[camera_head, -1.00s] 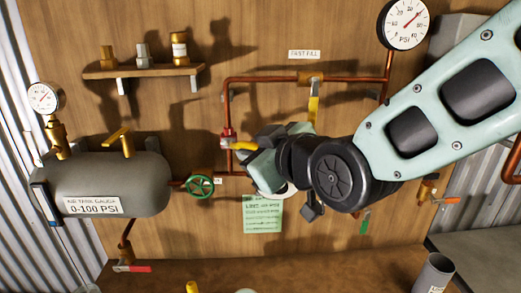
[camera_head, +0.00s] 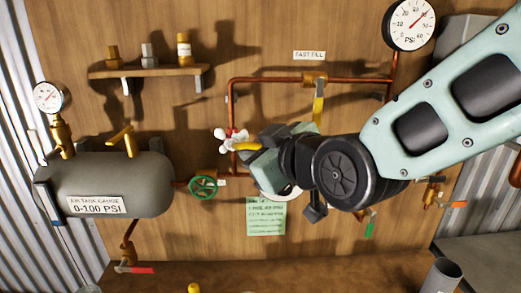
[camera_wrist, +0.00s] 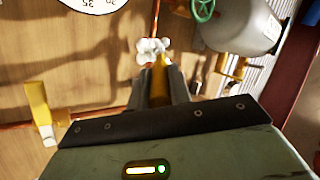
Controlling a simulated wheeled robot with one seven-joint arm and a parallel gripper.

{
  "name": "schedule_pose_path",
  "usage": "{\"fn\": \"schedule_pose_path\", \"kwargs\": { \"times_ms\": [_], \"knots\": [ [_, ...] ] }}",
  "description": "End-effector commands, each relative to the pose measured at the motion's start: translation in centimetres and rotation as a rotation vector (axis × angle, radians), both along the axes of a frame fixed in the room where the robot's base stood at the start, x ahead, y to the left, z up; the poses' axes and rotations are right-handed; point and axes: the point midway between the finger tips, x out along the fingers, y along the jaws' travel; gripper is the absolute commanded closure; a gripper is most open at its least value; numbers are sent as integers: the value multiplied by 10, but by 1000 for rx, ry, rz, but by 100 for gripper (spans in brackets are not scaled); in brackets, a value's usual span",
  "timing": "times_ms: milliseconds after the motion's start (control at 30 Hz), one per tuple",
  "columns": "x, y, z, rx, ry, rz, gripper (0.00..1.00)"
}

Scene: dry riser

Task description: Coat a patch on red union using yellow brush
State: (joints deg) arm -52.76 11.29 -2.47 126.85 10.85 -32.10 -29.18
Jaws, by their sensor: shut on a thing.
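The red union (camera_head: 231,140) sits on the left vertical copper pipe, largely hidden under white, foam-like blobs (camera_head: 241,135). In the wrist view the white blobs (camera_wrist: 150,47) cluster just beyond my fingertips, with small red bits showing. My gripper (camera_head: 254,155) is shut on the yellow brush (camera_head: 243,147), whose tip reaches the union. In the wrist view the yellow brush (camera_wrist: 160,82) lies between my two dark fingers and points at the white cluster. The bristles are hidden, and I cannot tell whether they touch the union.
A green handwheel (camera_head: 203,188) and grey air tank (camera_head: 105,187) lie to the left. A yellow lever (camera_head: 318,105) hangs from the upper pipe. A wooden shelf (camera_head: 145,72) with fittings is above left. A green note (camera_head: 266,217) is below my gripper.

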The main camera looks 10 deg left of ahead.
Motion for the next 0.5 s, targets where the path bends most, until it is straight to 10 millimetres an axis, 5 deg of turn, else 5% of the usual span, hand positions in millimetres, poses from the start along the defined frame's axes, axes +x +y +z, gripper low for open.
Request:
{"fn": "schedule_pose_path", "kwargs": {
  "times_ms": [500],
  "knots": [
    [-38,-9,1,2,0,1,100]
  ]
}}
